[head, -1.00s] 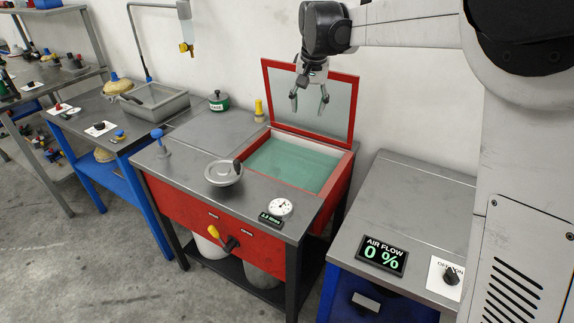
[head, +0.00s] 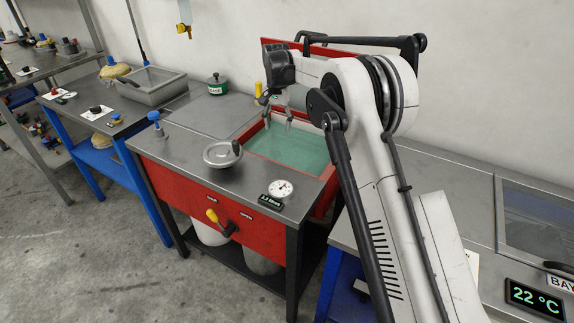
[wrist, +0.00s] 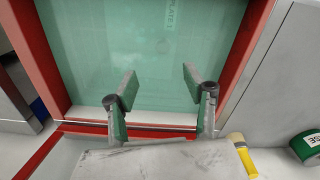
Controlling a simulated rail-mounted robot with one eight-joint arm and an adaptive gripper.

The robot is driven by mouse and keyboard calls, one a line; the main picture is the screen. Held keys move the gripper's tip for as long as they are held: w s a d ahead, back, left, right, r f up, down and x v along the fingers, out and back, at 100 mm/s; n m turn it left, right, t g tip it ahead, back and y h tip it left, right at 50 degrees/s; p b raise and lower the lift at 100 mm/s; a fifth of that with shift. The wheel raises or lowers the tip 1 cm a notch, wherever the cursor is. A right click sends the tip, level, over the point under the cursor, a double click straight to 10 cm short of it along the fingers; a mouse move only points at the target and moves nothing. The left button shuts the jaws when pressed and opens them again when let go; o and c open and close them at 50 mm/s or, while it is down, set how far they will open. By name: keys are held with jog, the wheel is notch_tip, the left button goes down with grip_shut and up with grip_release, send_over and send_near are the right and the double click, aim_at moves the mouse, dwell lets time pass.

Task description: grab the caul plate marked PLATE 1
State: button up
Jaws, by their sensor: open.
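The caul plate is a pale green sheet (head: 292,150) lying inside the red-framed bed of the press table. In the wrist view the plate (wrist: 95,55) fills the upper middle, and its lettering PLATE 1 shows near the top, turned sideways. My gripper (head: 278,112) is over the back-left part of the bed. In the wrist view my gripper (wrist: 159,83) is open and empty, its two fingers apart above the plate near one edge. I cannot tell the exact height. My arm hides much of the raised lid in the head view.
The red-framed lid (head: 316,46) stands open behind the bed. A handwheel (head: 222,153), a dial gauge (head: 281,189) and a blue-topped knob (head: 155,120) are on the press table.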

aim_at(277, 152)
notch_tip(277, 152, down, 8)
jog(key=shift+b, duration=0.5)
jog(key=shift+w+a+f+b, duration=0.15)
jog(key=shift+f+b, duration=0.1)
jog(key=shift+f, duration=1.05)
jog(key=shift+a+f+b, duration=0.1)
jog(key=shift+f+b, duration=0.15)
jog(key=shift+f, duration=1.05)
jog(key=shift+c, duration=0.4)
grip_shut()
